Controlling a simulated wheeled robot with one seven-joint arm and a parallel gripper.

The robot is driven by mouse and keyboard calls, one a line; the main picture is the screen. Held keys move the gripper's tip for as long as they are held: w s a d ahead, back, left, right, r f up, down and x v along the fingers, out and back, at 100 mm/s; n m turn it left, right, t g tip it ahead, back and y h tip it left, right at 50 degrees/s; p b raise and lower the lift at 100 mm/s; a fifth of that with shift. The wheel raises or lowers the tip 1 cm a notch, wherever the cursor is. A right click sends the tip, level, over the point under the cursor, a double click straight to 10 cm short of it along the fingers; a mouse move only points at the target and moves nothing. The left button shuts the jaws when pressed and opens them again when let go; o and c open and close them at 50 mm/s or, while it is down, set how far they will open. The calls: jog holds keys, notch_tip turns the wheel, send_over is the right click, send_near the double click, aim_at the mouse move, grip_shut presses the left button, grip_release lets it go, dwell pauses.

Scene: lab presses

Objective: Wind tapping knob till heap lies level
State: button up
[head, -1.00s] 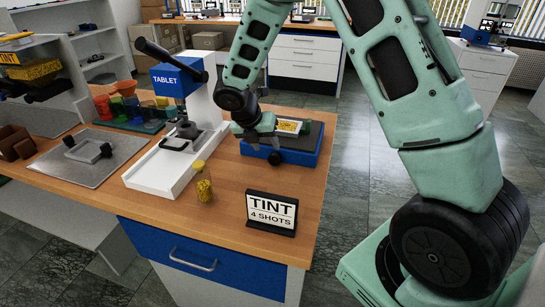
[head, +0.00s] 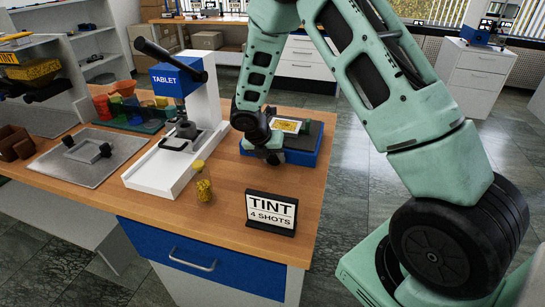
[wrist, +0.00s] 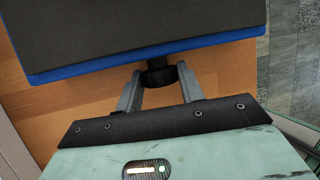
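A blue-based unit with a dark top (head: 303,158) stands on the wooden bench at the right. It carries a pale-framed piece with a yellow patch (head: 287,126) and a small green part (head: 304,127); the heap's shape is too small to make out. A black knob (wrist: 160,74) sticks out from the unit's front edge, seen in the wrist view. My gripper (wrist: 160,70) is low at this edge, one finger on each side of the knob. The fingers are apart and close to its sides; firm contact does not show. In the head view my wrist hides the knob.
A TINT 4 SHOTS sign (head: 271,213) and a yellow-filled vial (head: 204,189) stand in front. The white and blue TABLET press (head: 176,80) is at left, with a grey tray (head: 55,166) beyond. Bare bench lies between the vial and the unit.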

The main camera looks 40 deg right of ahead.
jog(key=shift+b, duration=0.35)
jog(key=t+b, duration=0.1)
jog(key=b, duration=0.1)
jog(key=t+y+b, duration=0.1)
jog(key=b, duration=0.1)
jog(key=t+y+b, duration=0.1)
jog(key=b, duration=0.1)
jog(key=shift+s+d+f+m, duration=0.2)
jog(key=shift+s+f+m, duration=0.05)
jog(key=shift+f+m, duration=0.15)
jog(key=t+y+b, duration=0.1)
jog(key=b, duration=0.2)
jog(key=shift+r, duration=0.15)
jog(key=shift+s+r+t+y+b, duration=0.1)
jog(key=shift+t+y+b, duration=0.2)
jog(key=shift+b, duration=0.2)
jog(key=shift+r+m, duration=0.15)
jog(key=shift+m, duration=0.15)
jog(key=o, duration=0.7)
jog(key=shift+r, duration=0.1)
